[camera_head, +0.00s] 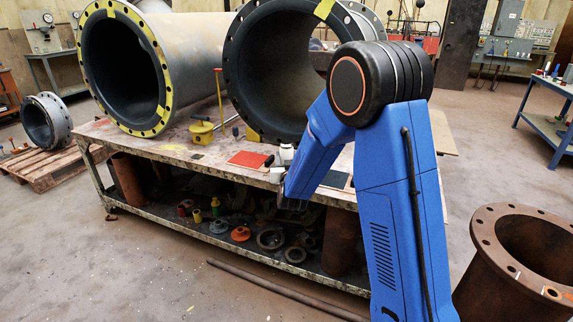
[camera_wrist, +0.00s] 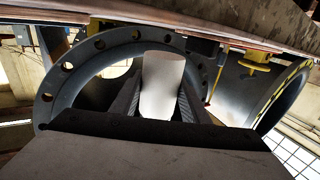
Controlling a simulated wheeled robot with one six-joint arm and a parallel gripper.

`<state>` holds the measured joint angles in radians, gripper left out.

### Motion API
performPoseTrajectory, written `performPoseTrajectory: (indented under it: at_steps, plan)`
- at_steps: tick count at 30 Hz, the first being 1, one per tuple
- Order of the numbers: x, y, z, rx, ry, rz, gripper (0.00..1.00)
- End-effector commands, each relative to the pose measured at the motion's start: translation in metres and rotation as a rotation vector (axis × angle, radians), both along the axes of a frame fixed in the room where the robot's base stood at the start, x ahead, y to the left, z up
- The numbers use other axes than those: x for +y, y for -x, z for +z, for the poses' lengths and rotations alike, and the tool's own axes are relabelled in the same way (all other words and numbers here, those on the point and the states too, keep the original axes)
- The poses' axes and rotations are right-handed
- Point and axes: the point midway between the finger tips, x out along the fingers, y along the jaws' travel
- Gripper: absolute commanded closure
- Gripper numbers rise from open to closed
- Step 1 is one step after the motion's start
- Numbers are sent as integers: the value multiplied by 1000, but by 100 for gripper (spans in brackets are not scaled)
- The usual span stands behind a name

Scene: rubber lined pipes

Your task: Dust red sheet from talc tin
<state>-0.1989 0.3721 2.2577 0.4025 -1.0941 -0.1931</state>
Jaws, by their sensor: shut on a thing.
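The red sheet (camera_head: 249,159) lies flat on the worktable, near its front edge. My gripper (camera_head: 279,161) is just to the right of the sheet in the head view, close to the tabletop. It is shut on the white talc tin (camera_wrist: 162,84), which stands out between the two fingers in the wrist view. In the head view a small white part of the tin (camera_head: 287,151) shows beside the gripper. The wrist view is upside down, with the table along its top. The tin's top and any powder cannot be made out, and I cannot make out the sheet there.
Two large rubber-lined pipes (camera_head: 160,70) lie on the worktable (camera_head: 130,141) behind the sheet. A yellow tool (camera_head: 202,132) with an upright handle stands left of it. A dark sheet (camera_head: 336,180) lies to the right, partly behind my arm. A rusty flanged pipe (camera_head: 490,275) stands front right.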

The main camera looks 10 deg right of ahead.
Motion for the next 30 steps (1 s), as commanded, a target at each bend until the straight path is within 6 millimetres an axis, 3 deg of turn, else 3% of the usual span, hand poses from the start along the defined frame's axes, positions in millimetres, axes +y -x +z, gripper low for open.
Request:
performPoseTrajectory:
  at_steps: [9, 30]
  plan:
    - [0, 0, 53, -3, -2, 0, 87]
    - [0, 0, 104, -1, -1, 0, 87]
